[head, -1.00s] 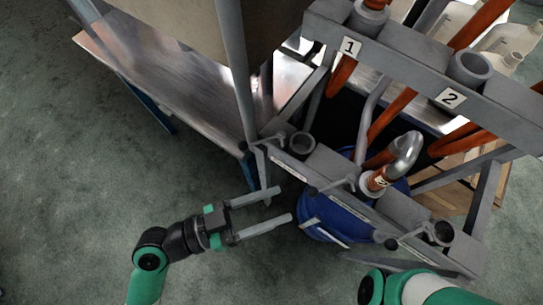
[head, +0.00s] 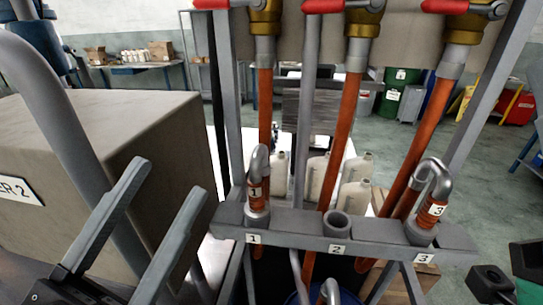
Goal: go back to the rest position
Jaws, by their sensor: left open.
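My left gripper (head: 170,177) is at the lower left, with its two long grey fingers spread apart and nothing between them. It appears in front of the large grey-beige tank, left of the hose rack (head: 290,226). My right gripper is out of view; only dark and green parts of my right arm show at the lower right edge. Nozzle 1 (head: 256,185) stands in holder 1 and nozzle 3 (head: 430,205) stands in holder 3. Holder 2 (head: 336,222) is empty. Another metal hook-shaped nozzle (head: 329,290) shows at the bottom edge, by the blue drum (head: 347,297), mostly cut off.
The large tank (head: 150,130) fills the left side. Orange pipes run down from red-handled valves (head: 327,6) at the top. Pale jugs (head: 355,170) stand behind the rack. Open floor (head: 505,200) lies at the right; tables and drums are farther back.

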